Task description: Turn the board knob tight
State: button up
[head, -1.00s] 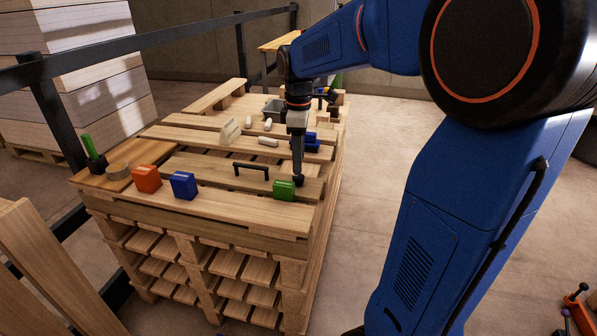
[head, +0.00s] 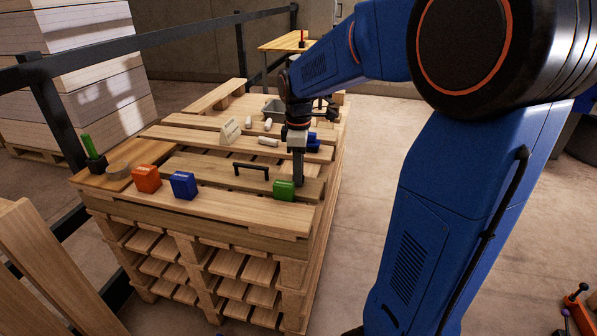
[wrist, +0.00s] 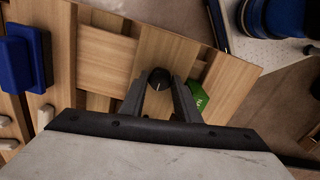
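The board knob (wrist: 160,79) is a round black knob with a small light mark, on a light wooden board in the wrist view. My gripper (wrist: 159,82) points down at it, with one grey finger on each side. The fingers look open, with a narrow gap beside the knob; I cannot see clear contact. In the head view my gripper (head: 299,181) reaches down to the pallet stack's near right part, and its finger hides the knob.
A green block (head: 284,190) stands close beside my gripper; it also shows in the wrist view (wrist: 197,97). A black handle (head: 252,168), a blue block (head: 184,185) and an orange block (head: 147,179) lie to the left. Blue parts (head: 313,142) sit behind.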

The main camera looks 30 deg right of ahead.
jog(key=shift+m, duration=0.3)
jog(key=m, duration=0.3)
jog(key=shift+m, duration=0.4)
jog(key=m, duration=0.9)
jog(key=shift+m, duration=2.3)
jog(key=o, duration=1)
jog(key=shift+o, duration=0.2)
jog(key=shift+r, duration=0.15)
